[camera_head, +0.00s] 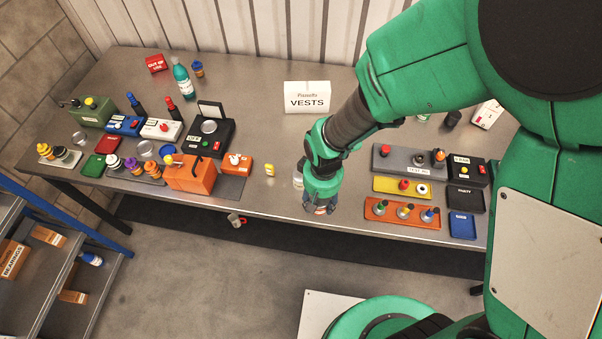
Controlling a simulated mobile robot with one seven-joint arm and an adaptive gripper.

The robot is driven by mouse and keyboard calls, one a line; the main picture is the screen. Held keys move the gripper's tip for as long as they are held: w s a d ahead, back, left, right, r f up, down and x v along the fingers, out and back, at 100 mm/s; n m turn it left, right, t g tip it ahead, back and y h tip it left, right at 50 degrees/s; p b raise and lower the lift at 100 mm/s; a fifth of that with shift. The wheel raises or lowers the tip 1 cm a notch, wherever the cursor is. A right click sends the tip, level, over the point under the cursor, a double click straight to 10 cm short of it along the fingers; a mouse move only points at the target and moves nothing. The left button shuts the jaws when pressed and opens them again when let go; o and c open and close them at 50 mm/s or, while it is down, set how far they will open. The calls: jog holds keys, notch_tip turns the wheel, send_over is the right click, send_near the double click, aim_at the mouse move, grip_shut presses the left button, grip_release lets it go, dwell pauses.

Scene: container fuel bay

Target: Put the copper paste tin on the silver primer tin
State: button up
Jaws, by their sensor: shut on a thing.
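My gripper (320,208) points down near the front edge of the steel table, right of its middle. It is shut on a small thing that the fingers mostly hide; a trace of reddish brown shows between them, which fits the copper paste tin. I cannot read any label on it. A pale, silvery container (298,180) stands just left of my gripper, partly covered by it; I cannot tell whether it is the silver primer tin. A small yellow-and-white pot (269,169) stands further left, apart from the gripper.
An orange box (190,172) and a black scale-like device (208,137) stand to the left. An orange tray (402,213) with several knobbed pieces lies to the right. A white VESTS box (307,97) stands behind.

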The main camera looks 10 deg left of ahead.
jog(key=shift+w, duration=0.1)
jog(key=p, duration=0.1)
send_over(301, 179)
jog(key=w, duration=0.2)
jog(key=shift+w+a+f, duration=0.15)
jog(key=shift+a+f, duration=0.05)
jog(key=shift+f, duration=0.55)
jog(key=shift+f, duration=0.15)
jog(key=shift+f, duration=1.65)
jog(key=shift+f, duration=0.15)
jog(key=o, duration=1.4)
